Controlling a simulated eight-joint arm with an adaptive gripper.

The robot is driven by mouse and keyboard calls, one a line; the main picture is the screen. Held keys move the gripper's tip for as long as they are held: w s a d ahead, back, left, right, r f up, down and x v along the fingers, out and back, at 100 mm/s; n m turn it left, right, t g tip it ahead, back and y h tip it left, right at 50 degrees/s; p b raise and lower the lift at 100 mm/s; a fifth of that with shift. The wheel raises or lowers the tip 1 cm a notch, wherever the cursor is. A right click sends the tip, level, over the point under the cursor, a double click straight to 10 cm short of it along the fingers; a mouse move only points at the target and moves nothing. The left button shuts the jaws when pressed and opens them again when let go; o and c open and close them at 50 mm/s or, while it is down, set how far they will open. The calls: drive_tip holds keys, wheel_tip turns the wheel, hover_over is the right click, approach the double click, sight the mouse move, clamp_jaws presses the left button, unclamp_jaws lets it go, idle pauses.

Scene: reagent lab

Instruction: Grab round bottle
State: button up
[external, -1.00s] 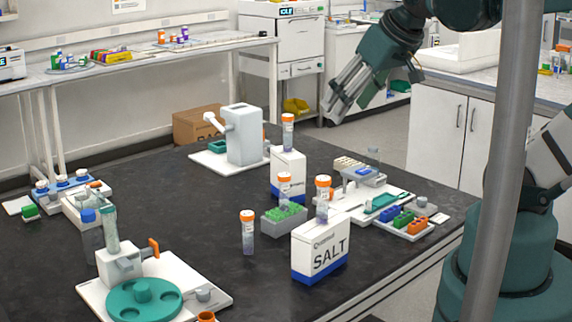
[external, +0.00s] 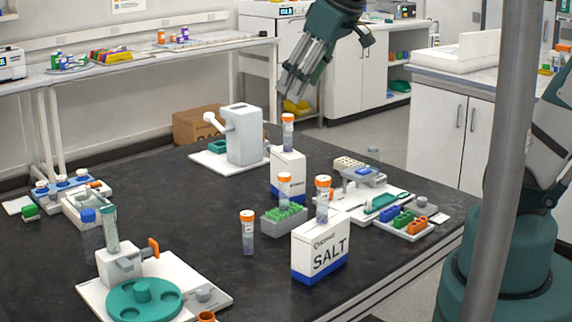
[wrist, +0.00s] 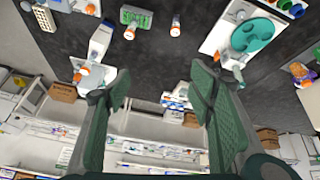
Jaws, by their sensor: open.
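Several clear round bottles with orange caps are in the external view. One bottle (external: 248,236) stands upright on the dark table, one (external: 284,190) stands at the green rack, one (external: 322,202) is on the front SALT box, and one (external: 288,135) is on the rear white box. Which one the task means I cannot tell. My gripper (external: 296,88) is open and empty, high above the table's far side, apart from all bottles. In the wrist view my open fingers (wrist: 160,88) frame empty space, and orange-capped bottles (wrist: 176,27) show at the top.
The SALT box (external: 320,256) and the rear white box (external: 288,178) stand near the green rack (external: 270,225). A teal rotor device (external: 125,300) is at front left, and a white machine (external: 244,140) at the back. Bare table lies at centre left.

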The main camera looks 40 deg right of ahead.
drive_tip(key=w+a+n+g, duration=0.1)
drive_tip(key=w+a+n, duration=0.1)
drive_tip(key=w+a, duration=0.3)
drive_tip(key=w+a+n, duration=0.2)
drive_tip(key=w+a, duration=0.1)
drive_tip(key=w, duration=0.4)
drive_tip(key=n+g+b, duration=0.2)
drive_tip(key=n+g, duration=0.3)
drive_tip(key=n, duration=0.5)
approach(88, 212)
drive_tip(key=shift+h, duration=0.3)
wheel_tip(88, 212, down, 8)
drive_tip(key=shift+f, duration=0.15)
drive_tip(key=shift+a+f, duration=0.25)
drive_tip(key=shift+f, duration=0.05)
drive_tip(key=shift+f, duration=1.25)
